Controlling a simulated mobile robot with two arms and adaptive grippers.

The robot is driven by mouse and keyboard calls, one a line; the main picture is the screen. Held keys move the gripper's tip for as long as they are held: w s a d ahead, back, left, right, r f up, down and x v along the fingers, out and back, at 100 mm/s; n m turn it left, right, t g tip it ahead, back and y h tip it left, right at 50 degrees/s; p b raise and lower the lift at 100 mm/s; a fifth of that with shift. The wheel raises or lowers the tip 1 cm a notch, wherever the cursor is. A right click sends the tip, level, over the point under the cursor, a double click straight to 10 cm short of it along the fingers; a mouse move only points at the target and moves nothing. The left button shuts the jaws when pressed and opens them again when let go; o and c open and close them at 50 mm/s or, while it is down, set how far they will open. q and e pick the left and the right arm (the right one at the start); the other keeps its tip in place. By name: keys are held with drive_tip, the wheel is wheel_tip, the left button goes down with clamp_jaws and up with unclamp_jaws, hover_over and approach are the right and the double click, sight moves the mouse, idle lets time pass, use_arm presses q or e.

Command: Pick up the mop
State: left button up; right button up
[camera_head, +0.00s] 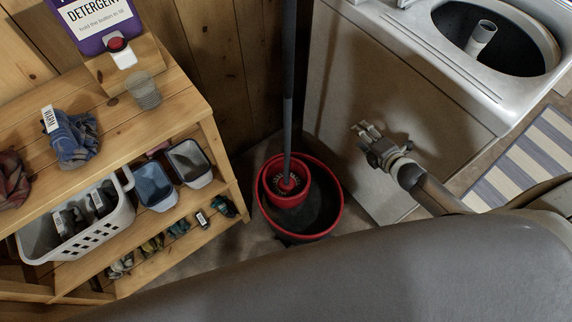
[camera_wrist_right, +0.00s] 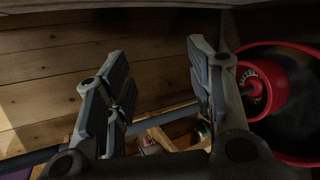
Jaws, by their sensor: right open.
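The mop stands upright in a red-rimmed bucket (camera_head: 330,222), its grey handle (camera_head: 288,85) rising past the top edge of the head view. The mop's lower end sits in the bucket's red wringer basket (camera_head: 290,198). My right gripper (camera_head: 365,133) is open and empty, to the right of the handle and apart from it, in front of the washer's side. In the right wrist view, the open fingers (camera_wrist_right: 158,85) show with the handle (camera_wrist_right: 165,117) crossing the gap beyond them. The red wringer (camera_wrist_right: 262,88) is at the right there. My left gripper is not seen.
A wooden shelf (camera_head: 190,95) stands left, with a detergent box (camera_head: 95,20), a clear cup (camera_head: 144,92), cloths, a white basket (camera_head: 95,228) and small bins. A white top-loading washer (camera_head: 340,90) with open lid stands right. A striped rug (camera_head: 520,150) lies beyond.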

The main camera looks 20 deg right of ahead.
drive_tip(key=w+a+r+n+t+y, duration=0.1)
drive_tip(key=w+a+r+n+y, duration=0.1)
drive_tip(key=r+n, duration=0.45)
drive_tip(key=w+a+r+n+t+y, duration=0.1)
drive_tip(key=w+a+r+n+y, duration=0.15)
drive_tip(key=r, duration=0.75)
drive_tip(key=n+y, duration=0.6)
drive_tip(key=n, duration=0.7)
approach(289, 47)
drive_tip(key=w+d, duration=0.1)
drive_tip(key=shift+g, duration=0.4)
drive_tip(key=p+x, duration=0.3)
drive_tip(key=x, duration=0.7)
drive_tip(key=shift+w+a+f, duration=0.2)
drive_tip(key=shift+w, duration=0.1)
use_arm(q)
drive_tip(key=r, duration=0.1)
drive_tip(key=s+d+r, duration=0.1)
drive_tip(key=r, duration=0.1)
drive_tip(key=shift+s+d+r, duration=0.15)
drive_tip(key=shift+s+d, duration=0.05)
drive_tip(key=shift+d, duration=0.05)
